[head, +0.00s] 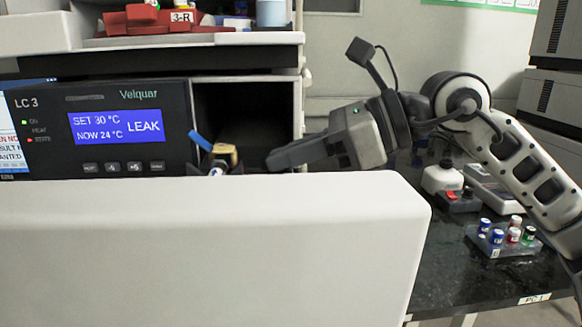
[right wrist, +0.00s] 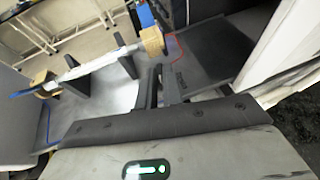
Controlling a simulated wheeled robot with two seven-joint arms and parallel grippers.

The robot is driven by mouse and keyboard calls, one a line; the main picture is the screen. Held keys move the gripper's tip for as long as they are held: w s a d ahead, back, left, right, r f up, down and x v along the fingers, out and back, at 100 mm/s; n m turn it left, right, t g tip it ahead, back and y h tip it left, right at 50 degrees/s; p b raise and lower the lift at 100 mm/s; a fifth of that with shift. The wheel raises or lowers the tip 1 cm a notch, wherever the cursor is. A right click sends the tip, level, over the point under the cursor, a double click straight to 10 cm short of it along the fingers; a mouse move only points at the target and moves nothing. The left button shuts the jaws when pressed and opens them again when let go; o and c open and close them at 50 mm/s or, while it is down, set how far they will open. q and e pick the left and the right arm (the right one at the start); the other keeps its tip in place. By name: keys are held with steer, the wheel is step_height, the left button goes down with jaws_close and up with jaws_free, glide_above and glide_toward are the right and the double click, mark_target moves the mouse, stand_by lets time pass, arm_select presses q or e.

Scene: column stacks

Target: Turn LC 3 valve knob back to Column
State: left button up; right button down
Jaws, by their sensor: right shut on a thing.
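The LC 3 unit (head: 110,128) stands at the left in the head view, its blue display reading SET 30 °C, NOW 24 °C and LEAK. My right gripper (head: 272,163) reaches in from the right, in front of a dark open bay. In the right wrist view its dark fingers (right wrist: 164,78) are close together, shut on what seems to be the small dark valve knob; it is mostly hidden and its setting cannot be read. A tan fitting with a blue end (head: 222,153) is left of the fingers; the right wrist view shows a tan fitting (right wrist: 152,42) just beyond them. My left gripper is out of view.
A white panel (head: 210,245) fills the front and hides the lower part of the unit. In the right wrist view a white column (right wrist: 100,63) lies across dark holders. Vials in a rack (head: 503,238) stand on the dark bench at right.

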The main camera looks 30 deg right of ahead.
steer(key=m, duration=0.1)
steer(key=t+h, duration=0.1)
steer(key=m+t+h, duration=0.1)
steer(key=shift+s+a+m, duration=0.25)
steer(key=shift+m, duration=0.05)
steer(key=shift+a+m+t+h, duration=0.15)
steer(key=shift+m+t+h, duration=0.35)
steer(key=shift+m+h, duration=0.25)
steer(key=shift+s+a+m+t+h+b, duration=0.1)
steer(key=shift+m+t+h+b, duration=0.4)
steer(key=shift+m+h+b, duration=0.6)
steer(key=shift+h+b, duration=0.25)
steer(key=shift+b, duration=0.15)
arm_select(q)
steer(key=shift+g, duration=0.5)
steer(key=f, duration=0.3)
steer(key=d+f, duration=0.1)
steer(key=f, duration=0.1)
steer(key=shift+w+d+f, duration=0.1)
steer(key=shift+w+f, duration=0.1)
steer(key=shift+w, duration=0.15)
arm_select(e)
steer(key=c, duration=1.5)
jaws_free()
steer(key=shift+c, duration=0.2)
